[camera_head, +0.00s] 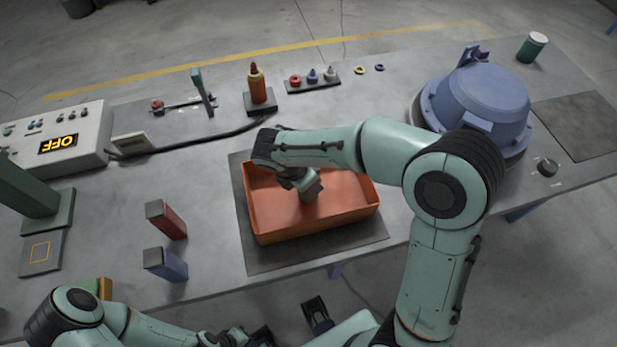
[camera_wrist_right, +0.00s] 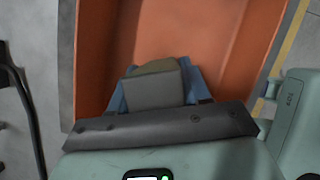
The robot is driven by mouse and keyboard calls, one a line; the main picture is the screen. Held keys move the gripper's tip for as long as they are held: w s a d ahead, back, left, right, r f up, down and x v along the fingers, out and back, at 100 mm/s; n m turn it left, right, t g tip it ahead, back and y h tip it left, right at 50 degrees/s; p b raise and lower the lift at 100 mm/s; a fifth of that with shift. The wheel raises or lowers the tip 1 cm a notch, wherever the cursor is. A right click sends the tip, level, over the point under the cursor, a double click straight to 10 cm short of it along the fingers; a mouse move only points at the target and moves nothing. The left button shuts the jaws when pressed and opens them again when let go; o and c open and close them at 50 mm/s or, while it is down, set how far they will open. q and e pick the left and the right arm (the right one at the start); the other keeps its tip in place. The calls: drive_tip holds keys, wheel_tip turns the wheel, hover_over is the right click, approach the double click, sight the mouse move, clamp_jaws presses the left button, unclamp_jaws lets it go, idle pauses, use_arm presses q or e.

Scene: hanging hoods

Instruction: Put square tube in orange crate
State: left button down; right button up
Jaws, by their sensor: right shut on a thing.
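The orange crate (camera_head: 275,236) stands on a dark mat on the table, and its inside also shows in the right wrist view (camera_wrist_right: 215,40). My right gripper (camera_head: 303,184) points down into the crate. It is shut on a grey square tube (camera_head: 309,194). In the right wrist view the grey square tube (camera_wrist_right: 152,90) shows end-on between the blue fingers, with the crate's orange floor and walls around it. Whether the tube touches the crate floor I cannot tell. My left gripper (camera_head: 290,325) is at the bottom edge, its dark fingers spread apart and empty.
A control box (camera_head: 60,140) reading OFF is at far left. An orange bottle (camera_head: 258,88) stands behind the crate, and a blue hood (camera_head: 480,105) to the right.

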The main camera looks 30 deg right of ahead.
drive_tip(key=shift+f, duration=0.2)
drive_tip(key=o, duration=1.3)
drive_tip(key=shift+a+r, duration=0.15)
drive_tip(key=shift+r, duration=0.4)
drive_tip(key=p+v, duration=0.2)
drive_tip(key=v, duration=0.9)
drive_tip(key=shift+r, duration=0.2)
